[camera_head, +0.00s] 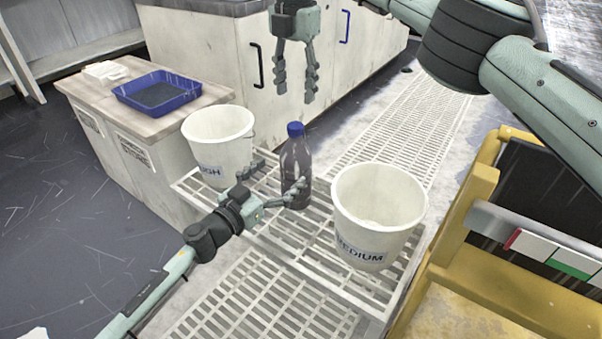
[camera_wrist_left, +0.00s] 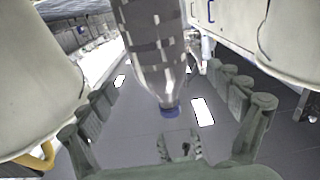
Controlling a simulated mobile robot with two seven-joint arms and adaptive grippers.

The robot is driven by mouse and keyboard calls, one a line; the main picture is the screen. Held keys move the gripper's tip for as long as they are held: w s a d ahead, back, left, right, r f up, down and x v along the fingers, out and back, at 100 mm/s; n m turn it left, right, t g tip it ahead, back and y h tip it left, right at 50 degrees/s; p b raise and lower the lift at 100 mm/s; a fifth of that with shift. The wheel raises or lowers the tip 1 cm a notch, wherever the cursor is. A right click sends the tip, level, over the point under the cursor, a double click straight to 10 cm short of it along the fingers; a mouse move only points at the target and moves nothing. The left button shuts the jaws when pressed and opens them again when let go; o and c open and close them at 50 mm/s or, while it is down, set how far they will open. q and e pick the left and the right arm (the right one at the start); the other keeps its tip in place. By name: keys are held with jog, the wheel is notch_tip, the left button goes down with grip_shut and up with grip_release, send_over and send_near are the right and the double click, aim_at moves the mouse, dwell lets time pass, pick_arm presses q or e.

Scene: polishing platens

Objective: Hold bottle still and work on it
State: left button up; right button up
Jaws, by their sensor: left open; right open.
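A dark, translucent bottle (camera_head: 296,163) with a blue cap (camera_head: 295,129) stands upright on the white grating between two buckets. In the left wrist view the bottle (camera_wrist_left: 155,50) hangs inverted in the picture, with its cap lowest. My left gripper (camera_head: 276,177) is low at the bottle, open, with one finger towards each side of it; I cannot tell whether either finger touches. In the wrist view, gaps show between the bottle and both fingers (camera_wrist_left: 168,95). My right gripper (camera_head: 296,94) points down, open and empty, above and behind the bottle.
A white bucket (camera_head: 217,150) ending in "GH" stands left of the bottle; another, marked "MEDIUM" (camera_head: 379,205), stands right. A blue tray (camera_head: 158,92) lies on the bench at left. A yellow frame (camera_head: 468,205) stands at right. White cabinets (camera_head: 215,50) are behind.

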aim_at(296, 159)
pick_arm(q)
jog(key=x, duration=0.6)
jog(key=shift+w+d, duration=0.15)
jog(key=shift+c, duration=0.5)
jog(key=c, duration=1.7)
jog(key=o, duration=1.8)
jog(key=shift+c, duration=0.2)
